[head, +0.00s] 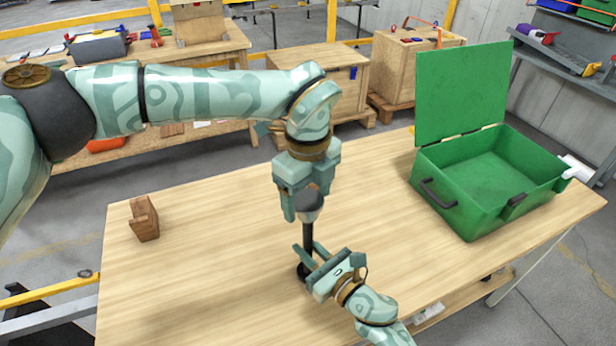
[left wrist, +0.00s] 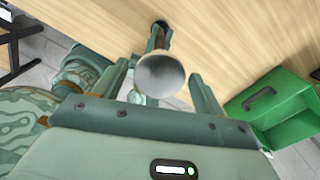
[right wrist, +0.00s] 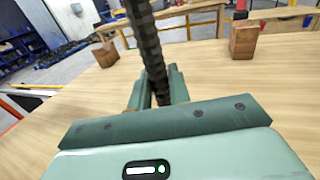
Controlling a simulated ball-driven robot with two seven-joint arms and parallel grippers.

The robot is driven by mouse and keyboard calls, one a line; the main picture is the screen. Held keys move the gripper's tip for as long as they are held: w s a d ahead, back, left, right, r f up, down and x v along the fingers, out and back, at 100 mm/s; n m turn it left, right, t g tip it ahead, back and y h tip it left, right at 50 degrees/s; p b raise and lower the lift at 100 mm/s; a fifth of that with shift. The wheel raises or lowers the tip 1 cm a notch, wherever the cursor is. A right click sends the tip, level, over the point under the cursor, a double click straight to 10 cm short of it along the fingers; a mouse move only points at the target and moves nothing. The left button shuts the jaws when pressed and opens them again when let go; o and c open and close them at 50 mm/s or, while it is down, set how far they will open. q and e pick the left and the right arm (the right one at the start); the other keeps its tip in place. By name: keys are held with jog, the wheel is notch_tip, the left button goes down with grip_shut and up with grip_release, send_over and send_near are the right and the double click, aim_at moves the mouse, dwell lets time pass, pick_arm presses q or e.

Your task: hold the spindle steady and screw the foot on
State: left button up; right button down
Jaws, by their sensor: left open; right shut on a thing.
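The spindle (head: 308,236) is a dark threaded rod standing upright on the table, with a dark round lower end (head: 303,270). My right gripper (head: 314,263) is shut on it low down; the right wrist view shows the thread (right wrist: 146,45) rising between the fingers (right wrist: 160,92). The foot (head: 310,208) is a grey, flared round piece at the spindle's top. In the left wrist view its round face (left wrist: 160,74) lies between the open fingers of my left gripper (left wrist: 160,84), with gaps on both sides. My left gripper (head: 305,208) points down over it. I cannot tell how far the foot is threaded.
A green case (head: 482,190) with its lid raised stands at the right of the table. A notched wooden block (head: 144,219) stands at the left. The right wrist view shows two wooden blocks, left (right wrist: 105,54) and right (right wrist: 243,40). The tabletop (head: 200,270) is otherwise clear.

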pick_arm(q)
jog(key=shift+f, duration=1)
